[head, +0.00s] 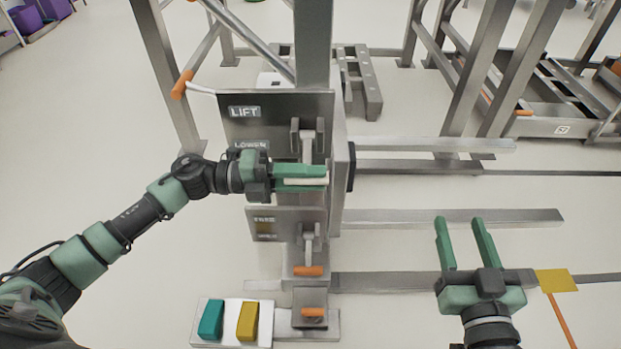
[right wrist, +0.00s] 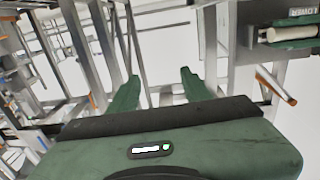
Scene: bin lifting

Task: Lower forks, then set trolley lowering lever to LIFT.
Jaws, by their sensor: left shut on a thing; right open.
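The trolley's upright panel (head: 275,104) carries a LIFT label (head: 245,112) with a LOWER label (head: 252,146) below it. The lowering lever (head: 308,146) points down from its pivot beside LOWER. My left gripper (head: 300,178) is shut on the lever's pale handle, which shows between its green fingers. In the right wrist view that pale handle (right wrist: 291,33) is at the upper right. Bars that look like the forks (head: 450,217) stretch right from the column; their height is hard to judge. My right gripper (head: 466,241) is open and empty, over the lower right bars.
Below is a second panel marked FREE (head: 264,220) with an orange-tipped lever (head: 308,270). Teal (head: 210,319) and yellow (head: 247,320) pedals sit at the base. An orange-ended handle (head: 181,84) juts left. Steel frames stand behind; floor at left is clear.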

